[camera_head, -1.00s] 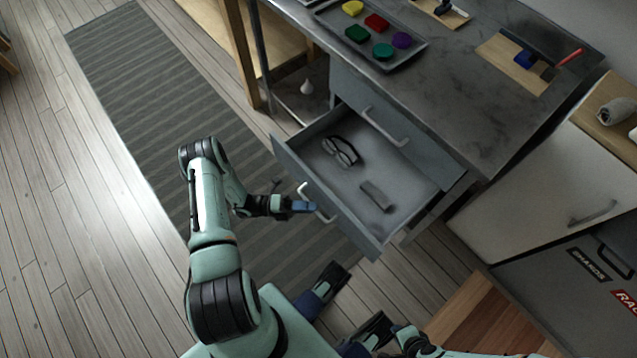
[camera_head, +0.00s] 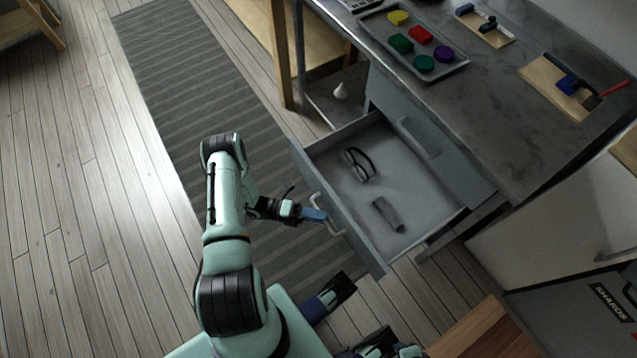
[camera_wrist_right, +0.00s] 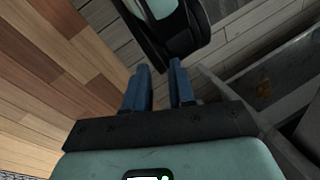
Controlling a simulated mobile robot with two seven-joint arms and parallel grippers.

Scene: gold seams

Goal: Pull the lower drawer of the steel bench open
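The steel bench (camera_head: 505,130) stands at the upper right in the head view. Its lower drawer (camera_head: 420,217) is pulled well out, with dark-framed glasses (camera_head: 358,164) and a small grey block (camera_head: 387,214) inside. My left gripper (camera_head: 318,215) is at the pale bar handle (camera_head: 329,217) on the drawer front, its blue fingers closed together at the bar. The fingers hide part of the handle. In the right wrist view my right gripper (camera_wrist_right: 162,82) has its two blue fingers apart with nothing between them.
An upper drawer (camera_head: 415,125) is shut. On the benchtop lie a tray of coloured pieces (camera_head: 458,65) and boards with tools (camera_head: 560,85). A cabinet (camera_head: 560,230) stands at the right. A striped rug (camera_head: 190,90) covers clear floor at the left.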

